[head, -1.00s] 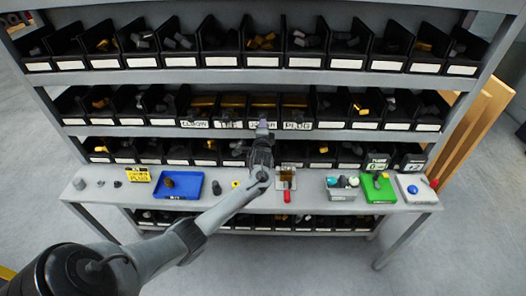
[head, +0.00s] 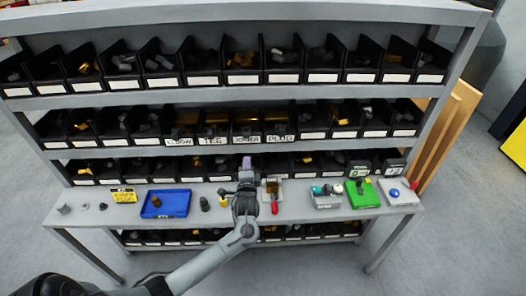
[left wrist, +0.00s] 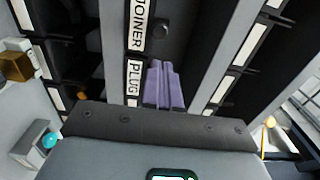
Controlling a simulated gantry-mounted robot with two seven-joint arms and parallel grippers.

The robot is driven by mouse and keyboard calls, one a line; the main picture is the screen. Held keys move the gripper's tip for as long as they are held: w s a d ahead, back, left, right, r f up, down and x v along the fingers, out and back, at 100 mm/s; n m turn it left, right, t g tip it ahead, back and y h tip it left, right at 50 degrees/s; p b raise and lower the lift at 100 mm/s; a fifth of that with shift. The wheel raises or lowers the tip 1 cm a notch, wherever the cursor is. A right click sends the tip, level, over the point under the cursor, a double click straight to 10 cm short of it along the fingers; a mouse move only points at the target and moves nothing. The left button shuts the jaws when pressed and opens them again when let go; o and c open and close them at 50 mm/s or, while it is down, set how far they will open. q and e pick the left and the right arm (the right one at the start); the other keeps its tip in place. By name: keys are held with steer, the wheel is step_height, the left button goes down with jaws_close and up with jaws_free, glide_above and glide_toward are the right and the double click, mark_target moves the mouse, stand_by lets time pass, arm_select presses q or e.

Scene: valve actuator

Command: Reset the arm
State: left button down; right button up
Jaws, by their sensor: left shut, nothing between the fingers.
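My left gripper (head: 247,163) reaches in from the bottom left in the head view. It stands in front of the middle of the shelf unit, above the workbench. Its purple fingers are together and hold nothing. In the left wrist view the shut purple fingers (left wrist: 164,86) point toward the shelf bins labelled JOINER and PLUG, and I cannot tell how far off these are. My right gripper does not show in any view.
On the bench (head: 100,215) are a blue tray (head: 180,203), a fixture with a red handle (head: 274,207), a grey bin (head: 325,202), a green tray (head: 358,202) and a white box with a blue button (head: 394,193). Shelves of black bins rise behind. The floor in front is clear.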

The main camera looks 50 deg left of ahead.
arm_select(q)
steer(key=s+d+f+m+h+p, duration=0.2)
steer(key=s+d+f+h+p, duration=0.5)
steer(key=s+d, duration=0.6)
steer(key=s+d+r+n+g+h, duration=0.3)
steer(key=s+d, duration=0.4)
steer(key=d, duration=0.3)
steer(key=s+d+r+n+g+h, duration=0.3)
steer(key=s+d, duration=0.4)
steer(key=d, duration=0.3)
steer(key=shift+d+n+g+h, duration=0.3)
steer(key=shift+n+g+h, duration=0.4)
steer(key=shift+n, duration=0.1)
